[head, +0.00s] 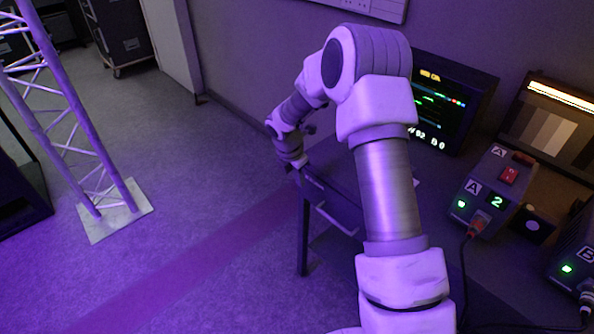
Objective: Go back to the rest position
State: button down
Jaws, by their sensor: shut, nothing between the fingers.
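My arm rises from the bottom of the head view, bends at the top, and reaches away to the left. My gripper (298,164) is small and far off at the end of the arm, pointing down. It is shut with nothing seen in it. It shows close to the far left corner of the dark desk (338,190); I cannot tell whether it is above the desk or beside it.
A truss tower (75,125) stands on a pale base plate (115,210) at left. On the desk are a monitor (440,105), box A (487,190) with a red switch and cable, and box B (575,250). Open floor (200,200) lies between truss and desk.

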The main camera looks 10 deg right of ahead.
jog(key=s+d+r+m+t+p, duration=0.15)
jog(key=s+r+m, duration=0.5)
jog(key=r, duration=0.65)
jog(key=s+r+m+p, duration=0.2)
jog(key=s+r+m, duration=0.4)
jog(key=r, duration=0.7)
jog(key=s+a+r+m+t+y+p, duration=0.1)
jog(key=s+r+m, duration=0.3)
jog(key=s, duration=0.6)
jog(key=s+r+m+t+y+p, duration=0.1)
jog(key=s+r+m, duration=0.3)
jog(key=s+m, duration=0.3)
jog(key=s, duration=0.3)
jog(key=shift+a+r+m+t, duration=0.35)
jog(key=shift+a+r, duration=0.05)
jog(key=shift+s, duration=0.1)
